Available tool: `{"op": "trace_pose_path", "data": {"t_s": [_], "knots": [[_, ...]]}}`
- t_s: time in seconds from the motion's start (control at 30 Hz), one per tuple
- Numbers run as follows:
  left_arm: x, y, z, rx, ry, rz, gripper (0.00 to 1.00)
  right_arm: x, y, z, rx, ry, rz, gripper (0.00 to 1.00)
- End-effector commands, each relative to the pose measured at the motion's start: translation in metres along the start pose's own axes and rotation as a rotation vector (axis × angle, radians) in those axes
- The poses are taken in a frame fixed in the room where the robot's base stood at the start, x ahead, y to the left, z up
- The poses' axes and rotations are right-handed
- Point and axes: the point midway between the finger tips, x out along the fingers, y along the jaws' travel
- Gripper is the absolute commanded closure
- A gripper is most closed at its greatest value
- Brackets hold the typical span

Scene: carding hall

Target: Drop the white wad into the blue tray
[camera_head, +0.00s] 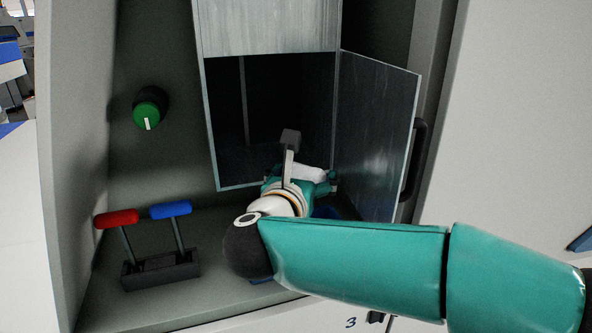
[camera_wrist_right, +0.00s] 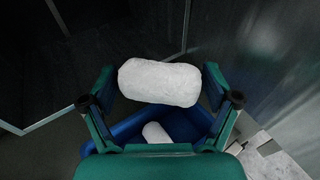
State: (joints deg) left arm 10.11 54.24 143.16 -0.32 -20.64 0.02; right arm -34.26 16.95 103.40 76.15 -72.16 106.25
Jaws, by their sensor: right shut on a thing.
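A white wad (camera_wrist_right: 160,82) sits between the fingers of my right gripper (camera_wrist_right: 159,88), which is shut on it. In the head view the wad (camera_head: 308,172) shows pale and partly hidden beside my wrist, in front of an open compartment. The blue tray (camera_wrist_right: 208,118) lies below the held wad, and a second white wad (camera_wrist_right: 157,132) rests inside it. In the head view only a little of the blue tray (camera_head: 327,212) shows behind my right arm. The held wad appears above the tray and apart from it. My left gripper is not in view.
A dark compartment (camera_head: 280,100) stands open, its metal door (camera_head: 378,130) swung out at right, close to my right gripper. A green knob (camera_head: 149,107), a red-handled lever (camera_head: 117,218) and a blue-handled lever (camera_head: 171,209) stand to the left.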

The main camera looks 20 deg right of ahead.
Motion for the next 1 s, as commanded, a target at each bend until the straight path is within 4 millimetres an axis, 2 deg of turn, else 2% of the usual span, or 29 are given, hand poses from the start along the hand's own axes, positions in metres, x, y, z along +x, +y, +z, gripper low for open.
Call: {"op": "trace_pose_path", "data": {"t_s": [0.43, 0.6, 0.9, 0.93, 1.0], "knots": [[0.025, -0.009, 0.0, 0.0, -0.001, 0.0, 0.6, 0.006, 0.006, -0.048, -0.004, 0.002, 0.011, 0.26], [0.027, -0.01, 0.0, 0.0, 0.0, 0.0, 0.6, 0.007, 0.007, -0.055, -0.004, 0.0, 0.012, 0.26], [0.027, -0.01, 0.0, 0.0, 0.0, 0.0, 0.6, 0.007, 0.007, -0.056, -0.003, 0.001, 0.013, 0.26], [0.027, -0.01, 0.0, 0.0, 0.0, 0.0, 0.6, 0.007, 0.007, -0.056, -0.003, 0.001, 0.013, 0.07], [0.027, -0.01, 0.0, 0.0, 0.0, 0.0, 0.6, 0.007, 0.007, -0.056, -0.003, 0.001, 0.013, 0.0]]}}
